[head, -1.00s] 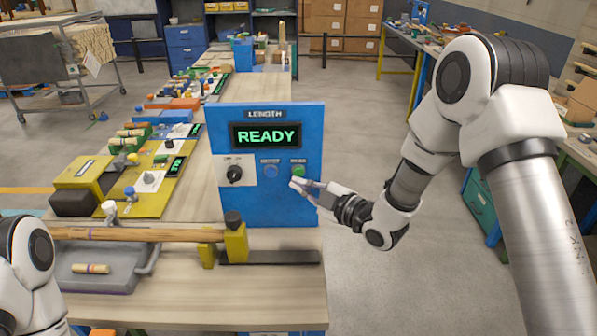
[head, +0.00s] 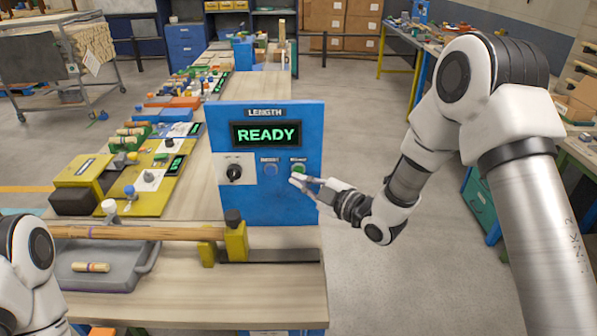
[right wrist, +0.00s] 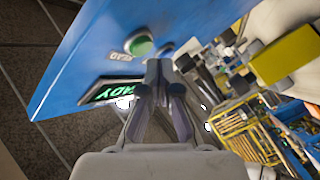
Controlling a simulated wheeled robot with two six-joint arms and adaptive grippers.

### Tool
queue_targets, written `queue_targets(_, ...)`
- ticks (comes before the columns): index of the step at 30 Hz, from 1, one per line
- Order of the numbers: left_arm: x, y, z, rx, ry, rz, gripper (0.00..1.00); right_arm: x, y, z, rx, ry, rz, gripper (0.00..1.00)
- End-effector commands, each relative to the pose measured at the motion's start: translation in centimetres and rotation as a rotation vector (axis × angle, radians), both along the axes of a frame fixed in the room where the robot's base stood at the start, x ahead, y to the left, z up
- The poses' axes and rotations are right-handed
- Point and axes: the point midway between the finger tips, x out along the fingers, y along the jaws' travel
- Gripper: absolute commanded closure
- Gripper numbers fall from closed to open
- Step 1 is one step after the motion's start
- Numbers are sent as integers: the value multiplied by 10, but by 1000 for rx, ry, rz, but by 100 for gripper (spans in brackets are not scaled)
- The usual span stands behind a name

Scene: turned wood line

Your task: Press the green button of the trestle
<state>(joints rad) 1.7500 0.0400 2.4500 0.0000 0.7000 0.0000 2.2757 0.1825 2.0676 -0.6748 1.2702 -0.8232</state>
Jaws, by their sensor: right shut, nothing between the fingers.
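The trestle has an upright blue panel (head: 262,205) with the label LENGTH and a display (head: 266,134) reading READY in green. The green button (head: 298,168) is at the panel's right, beside a blue button (head: 270,169) and a black knob (head: 234,172). My right gripper (head: 294,179) is shut and empty, its tips just below the green button in the head view. In the right wrist view the green button (right wrist: 139,46) shows unobstructed, left of the fingertips (right wrist: 172,66), with no contact visible. My left gripper is out of view; only part of that arm shows.
A turned wooden rod (head: 140,233) lies across yellow supports in front of the panel. A grey tray (head: 115,275) holds a small wooden piece. A yellow unit (head: 140,195) with a knob stands left. Clear floor lies right of the table.

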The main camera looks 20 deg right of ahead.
Motion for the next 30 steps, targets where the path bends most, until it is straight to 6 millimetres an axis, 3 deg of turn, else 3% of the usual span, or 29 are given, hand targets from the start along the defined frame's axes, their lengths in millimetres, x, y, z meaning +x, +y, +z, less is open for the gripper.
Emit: queue_targets(30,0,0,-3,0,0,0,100,8,-2,0,0,0,0,100)
